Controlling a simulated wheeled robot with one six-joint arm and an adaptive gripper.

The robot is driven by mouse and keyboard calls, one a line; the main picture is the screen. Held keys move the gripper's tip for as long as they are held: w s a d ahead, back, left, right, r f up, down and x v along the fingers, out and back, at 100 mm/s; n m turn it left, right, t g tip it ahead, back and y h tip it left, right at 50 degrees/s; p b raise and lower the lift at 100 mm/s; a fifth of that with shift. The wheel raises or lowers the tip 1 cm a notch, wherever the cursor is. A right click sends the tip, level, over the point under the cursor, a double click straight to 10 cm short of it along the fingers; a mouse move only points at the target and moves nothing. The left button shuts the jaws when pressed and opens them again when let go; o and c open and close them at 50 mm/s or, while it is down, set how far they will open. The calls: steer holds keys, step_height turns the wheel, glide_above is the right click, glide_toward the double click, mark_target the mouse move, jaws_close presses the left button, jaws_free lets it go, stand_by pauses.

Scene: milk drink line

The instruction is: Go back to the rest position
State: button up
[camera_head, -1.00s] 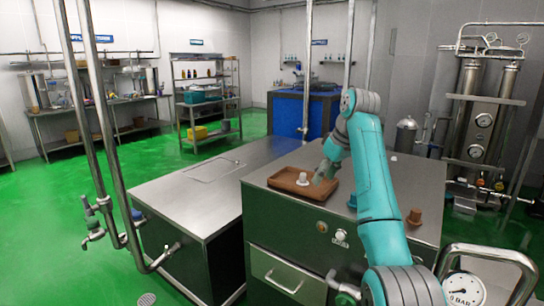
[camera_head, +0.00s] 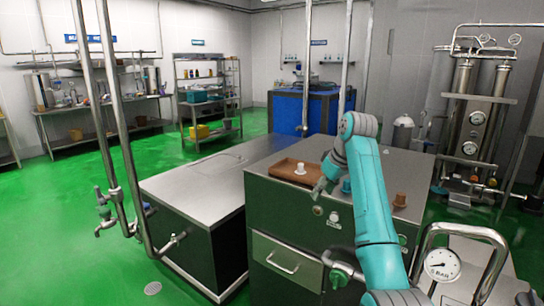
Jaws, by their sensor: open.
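My gripper (camera_head: 318,187) is at the end of my teal arm, above the front edge of the steel-topped cabinet (camera_head: 385,172). It is open, and nothing shows between its fingers, though they are small in this view. It is just right of and in front of a brown tray (camera_head: 283,173), apart from the white item on it. The small white item (camera_head: 300,168) stands upright on the tray. My arm hides part of the cabinet top and front.
A blue knob-like item (camera_head: 346,186) and a brown cup-like item (camera_head: 400,200) stand on the cabinet top beside my arm. A lower steel counter (camera_head: 200,188) adjoins at left. Steel pipes with valves (camera_head: 105,218) rise at left. A pressure gauge (camera_head: 442,264) is at the lower right.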

steer(key=s+f+m+t, duration=0.1)
steer(key=s+f, duration=0.2)
steer(key=f, duration=1.2)
steer(key=s+f+m+t, duration=0.2)
steer(key=s+f, duration=0.1)
steer(key=f, duration=1.2)
steer(key=s+d+f+m+t+h, duration=0.2)
steer(key=s+f, duration=1.5)
steer(key=s, duration=0.2)
steer(key=s+d+r+m+t, duration=0.1)
steer(key=s+r+t, duration=0.15)
steer(key=s, duration=2.45)
steer(key=s+r+m+t, duration=0.1)
steer(key=s+r+t, duration=0.2)
steer(key=s+r, duration=1.4)
steer(key=shift+s+d+r+h, duration=0.2)
steer(key=shift+s+r+h, duration=0.2)
steer(key=shift+s, duration=0.15)
